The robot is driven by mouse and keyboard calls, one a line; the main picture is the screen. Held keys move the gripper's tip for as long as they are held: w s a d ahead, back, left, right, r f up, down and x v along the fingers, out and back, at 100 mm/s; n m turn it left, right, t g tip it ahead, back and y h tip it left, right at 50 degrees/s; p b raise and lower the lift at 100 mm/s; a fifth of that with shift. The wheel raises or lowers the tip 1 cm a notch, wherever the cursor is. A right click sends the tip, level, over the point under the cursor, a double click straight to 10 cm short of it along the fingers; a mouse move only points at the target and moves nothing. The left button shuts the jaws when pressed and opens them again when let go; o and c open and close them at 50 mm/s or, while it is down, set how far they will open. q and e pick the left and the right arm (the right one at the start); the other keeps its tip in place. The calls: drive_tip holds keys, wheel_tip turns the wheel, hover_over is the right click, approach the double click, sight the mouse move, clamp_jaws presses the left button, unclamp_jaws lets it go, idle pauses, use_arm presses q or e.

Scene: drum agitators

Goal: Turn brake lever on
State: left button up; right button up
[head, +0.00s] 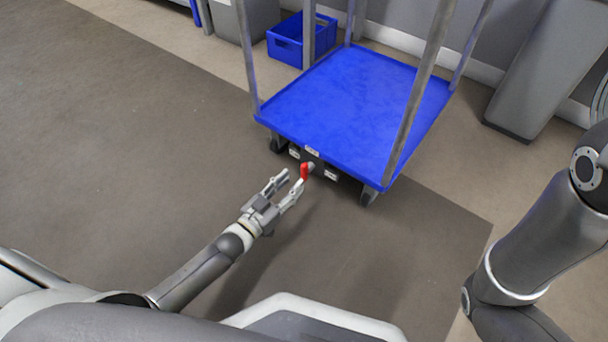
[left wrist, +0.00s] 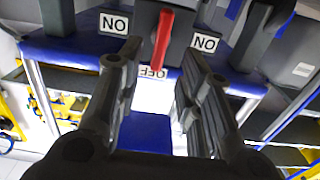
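The red brake lever (head: 304,171) is on the near end of the blue cart (head: 345,110). In the left wrist view the lever (left wrist: 163,40) hangs from a dark grey block, its tip over the OFF label (left wrist: 152,72). ON labels, seen upside down, sit on both sides, one at left (left wrist: 114,23) and one at right (left wrist: 205,40). My left gripper (head: 292,181) is open and empty at the lever. In the left wrist view its fingers (left wrist: 152,70) lie to either side of the lever tip; contact is not clear. My right gripper is out of view.
The cart has grey upright posts (head: 425,80) and dark wheels (head: 368,196). A blue crate (head: 286,50) stands behind it at left. A grey cabinet (head: 545,70) stands at right by the wall. The floor (head: 130,130) left of the cart is clear.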

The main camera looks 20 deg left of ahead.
sight(302, 173)
use_arm(q)
drive_tip(key=b+x, duration=0.1)
drive_tip(key=x, duration=0.1)
drive_tip(key=b+x, duration=0.2)
drive_tip(key=x, duration=0.1)
drive_tip(key=shift+w+d+f, duration=0.15)
drive_tip(key=shift+w+f, duration=0.05)
drive_tip(key=shift+w, duration=0.1)
drive_tip(key=shift+w+d+r, duration=0.15)
drive_tip(key=shift+w, duration=0.3)
clamp_jaws()
